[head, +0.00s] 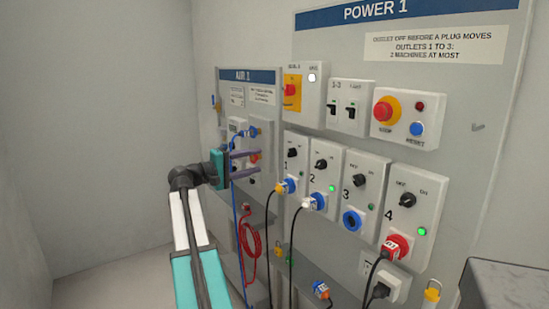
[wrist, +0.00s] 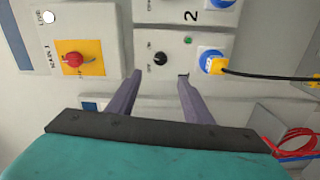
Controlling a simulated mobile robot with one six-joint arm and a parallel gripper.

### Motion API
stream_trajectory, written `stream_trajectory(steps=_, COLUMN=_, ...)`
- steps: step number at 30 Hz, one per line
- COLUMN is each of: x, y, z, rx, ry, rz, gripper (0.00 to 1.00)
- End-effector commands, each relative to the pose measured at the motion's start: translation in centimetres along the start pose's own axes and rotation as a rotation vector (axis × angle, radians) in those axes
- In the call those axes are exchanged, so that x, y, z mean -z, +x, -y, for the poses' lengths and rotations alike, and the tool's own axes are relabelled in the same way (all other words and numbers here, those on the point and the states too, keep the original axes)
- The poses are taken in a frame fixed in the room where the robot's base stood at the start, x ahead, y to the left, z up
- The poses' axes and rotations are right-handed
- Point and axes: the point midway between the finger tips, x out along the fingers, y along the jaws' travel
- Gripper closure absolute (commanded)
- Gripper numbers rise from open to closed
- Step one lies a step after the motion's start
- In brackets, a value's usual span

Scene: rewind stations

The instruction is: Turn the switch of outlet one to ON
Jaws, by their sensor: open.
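Outlet one (head: 291,166) is the leftmost grey box in the row under POWER 1, with a black rotary switch (head: 292,153) above a blue socket holding a yellow-and-blue plug (head: 286,187). My gripper (head: 260,160), with purple fingers, is open and empty, just left of that box. In the wrist view the picture is turned sideways. The switch (wrist: 160,58) shows beyond and between the open fingertips (wrist: 161,74), apparently not touched. A small green lamp (wrist: 188,40) and the plug (wrist: 212,63) are to its right. Which way the switch points is too small to tell.
Outlet two (head: 320,164), outlet three (head: 358,180) and outlet four (head: 408,200) stand to the right. A red rotary switch on yellow (head: 291,91) is above. The AIR 1 panel (head: 248,95) with hoses is behind my gripper. Black cables hang below the outlets.

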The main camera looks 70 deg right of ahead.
Motion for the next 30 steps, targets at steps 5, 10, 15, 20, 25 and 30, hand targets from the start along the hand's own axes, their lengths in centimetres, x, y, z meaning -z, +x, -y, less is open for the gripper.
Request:
stream_trajectory(steps=5, x=-0.04, y=-0.01, z=-0.07, rx=-0.003, ry=-0.164, rz=-0.001, gripper=0.54)
stream_trajectory(steps=10, x=-0.21, y=-0.05, z=0.13, rx=-0.009, ry=-0.375, rz=-0.001, gripper=0.54)
stream_trajectory(steps=15, x=-0.22, y=-0.02, z=0.39, rx=-0.012, ry=-0.604, rz=0.001, gripper=0.54)
stream_trajectory(steps=20, x=-0.16, y=0.05, z=0.42, rx=-0.015, ry=-0.829, rz=0.003, gripper=0.54)
stream_trajectory(steps=25, x=-0.10, y=0.15, z=0.51, rx=-0.014, ry=-1.063, rz=0.005, gripper=0.54)
stream_trajectory(steps=30, x=-0.08, y=0.24, z=0.57, rx=-0.011, ry=-1.220, rz=0.005, gripper=0.54)
